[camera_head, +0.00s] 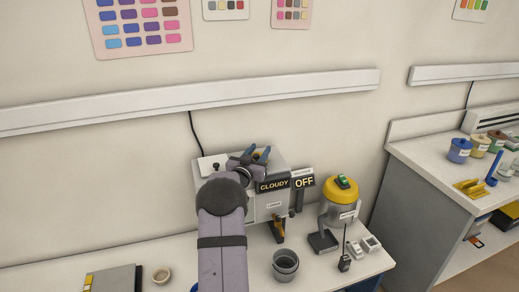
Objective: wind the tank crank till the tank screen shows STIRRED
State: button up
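The tank (273,208) is a pale grey box standing on the bench against the wall. Its dark screen (273,186) reads CLOUDY in yellow letters. My gripper (259,153) is at the top of the tank, pointing away from the camera. Its two blue-tipped fingers stand apart, and I see nothing held between them. My arm covers the tank's front left. I cannot make out the crank; it may be hidden behind my arm or gripper. A small black knob (215,167) shows on the tank's top left.
A sign (304,182) reading OFF stands right of the screen. An orange-and-black part (277,229) is at the tank's front. A yellow-lidded canister (341,200) stands to the right. Grey cups (285,265) and small devices (356,249) sit in front. A second bench (430,162) is farther right.

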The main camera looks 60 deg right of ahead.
jog(key=shift+d, duration=0.35)
grip_shut()
jog(key=t+b, duration=0.1)
jog(key=b, duration=0.1)
jog(key=shift+f+n+b, duration=0.2)
jog(key=shift+n+b, duration=0.1)
jog(key=shift+n, duration=0.1)
